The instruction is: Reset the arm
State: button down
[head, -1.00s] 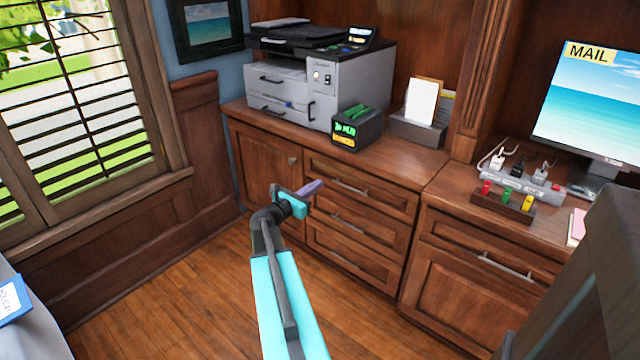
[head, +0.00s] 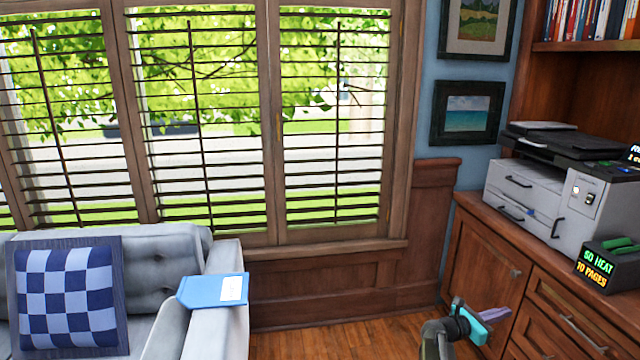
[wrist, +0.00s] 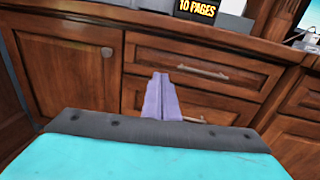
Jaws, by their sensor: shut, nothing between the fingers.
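My gripper (head: 492,314) shows at the lower right of the head view, in front of the wooden cabinet. Its purple fingers are together with nothing between them. In the wrist view the closed fingers (wrist: 158,97) point at the drawer fronts (wrist: 205,75), with open air around them. Most of my arm is below the edge of the head view.
A grey printer (head: 560,195) and a small dark display box (head: 606,264) stand on the cabinet top (head: 490,208). At left is a grey sofa (head: 165,245) with a checkered pillow (head: 70,295) and a blue folder (head: 213,290) on its arm. Wood floor (head: 300,342) lies between.

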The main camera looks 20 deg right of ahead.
jog(key=w+a+f+t+y, duration=0.25)
jog(key=a+f+y, duration=0.35)
jog(key=a+f, duration=2.2)
jog(key=s+a+f+m+g+y, duration=0.2)
jog(key=s+a+f+m+y, duration=0.15)
jog(key=s+a, duration=0.4)
jog(key=s+a+f+m+g+y, duration=0.1)
jog(key=s+a+f+m+y, duration=0.3)
jog(key=a, duration=0.6)
jog(key=s+a+f+m+g+y, duration=0.1)
jog(key=s+a+f+m+g, duration=0.15)
jog(key=s+a+f, duration=0.4)
jog(key=s+a+r+m+y, duration=0.2)
jog(key=s+a+m+y, duration=0.15)
jog(key=a+m, duration=0.5)
notch_tip(320, 180, up, 13)
jog(key=s+a+g+p, duration=0.1)
jog(key=p, duration=1.1)
jog(key=shift+s+a+n, duration=0.15)
jog(key=shift+s+n, duration=0.2)
jog(key=shift+s, duration=0.05)
